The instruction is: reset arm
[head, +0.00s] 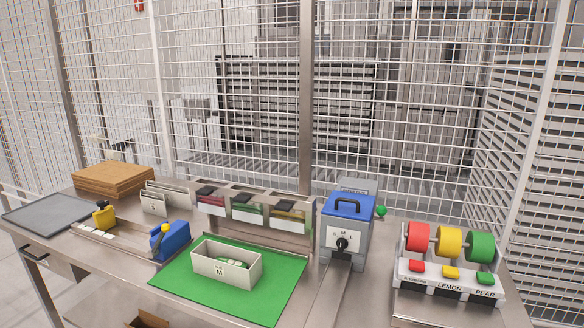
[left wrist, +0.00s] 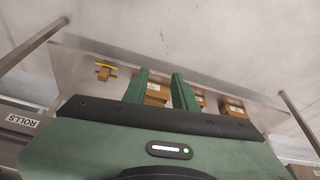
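My left gripper (left wrist: 160,74) shows in the left wrist view as two green fingers standing apart. The gap between them is empty, with a shelf or panel and small brown boxes (left wrist: 156,95) seen beyond it. Neither gripper can be made out in the head view, and my right gripper is in no view. The head view shows the workbench with a white bin marked M (head: 220,270) on a green mat (head: 278,285). Several small green and white items lie in the bin. No object is held in the left gripper.
Red, yellow and green rolls (head: 449,243) stand farther right. Wire fencing stands behind.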

